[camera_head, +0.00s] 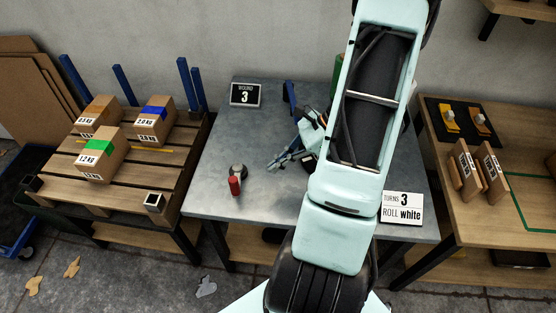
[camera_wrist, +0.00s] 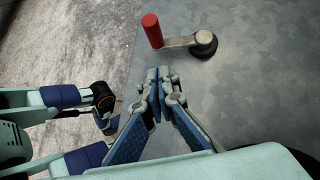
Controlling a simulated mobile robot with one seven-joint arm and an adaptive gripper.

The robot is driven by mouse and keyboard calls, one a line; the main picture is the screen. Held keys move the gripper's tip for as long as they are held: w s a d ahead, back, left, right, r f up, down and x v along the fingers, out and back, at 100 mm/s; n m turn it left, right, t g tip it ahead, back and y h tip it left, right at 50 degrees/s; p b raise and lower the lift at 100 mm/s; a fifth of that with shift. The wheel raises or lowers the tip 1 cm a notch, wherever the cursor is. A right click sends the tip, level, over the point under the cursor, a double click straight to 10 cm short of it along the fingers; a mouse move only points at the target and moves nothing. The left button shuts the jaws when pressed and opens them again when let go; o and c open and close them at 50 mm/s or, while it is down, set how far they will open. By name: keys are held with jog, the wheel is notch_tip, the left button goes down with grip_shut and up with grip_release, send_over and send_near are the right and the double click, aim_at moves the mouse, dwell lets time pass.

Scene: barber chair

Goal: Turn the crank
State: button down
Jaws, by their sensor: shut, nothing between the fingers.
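The crank is a short grey metal arm (camera_wrist: 182,41) on a dark round hub (camera_wrist: 205,43), with an upright red handle (camera_wrist: 152,30) at its other end. In the head view the red handle (camera_head: 234,186) stands at the front left of the grey table (camera_head: 215,165), with the hub (camera_head: 238,170) just behind it. My gripper (camera_wrist: 158,72) is shut and empty, with its fingertips a short way from the crank and not touching it. In the head view my gripper (camera_head: 277,161) is right of the crank, partly hidden by my own arm.
A "TURNS 3 ROLL white" sign (camera_head: 401,208) is at the front right. A pallet table with boxes (camera_head: 101,155) is to the left. Another wooden table (camera_head: 510,133) is to the right. The tabletop around the crank is clear.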

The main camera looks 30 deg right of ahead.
jog(key=x, duration=0.6)
jog(key=a, duration=0.1)
jog(key=w+a, duration=0.1)
jog(key=a, duration=0.1)
jog(key=shift+w+r, duration=0.1)
jog(key=shift+w+a+p, duration=0.15)
jog(key=shift+a+p, duration=0.15)
jog(key=shift+a, duration=0.1)
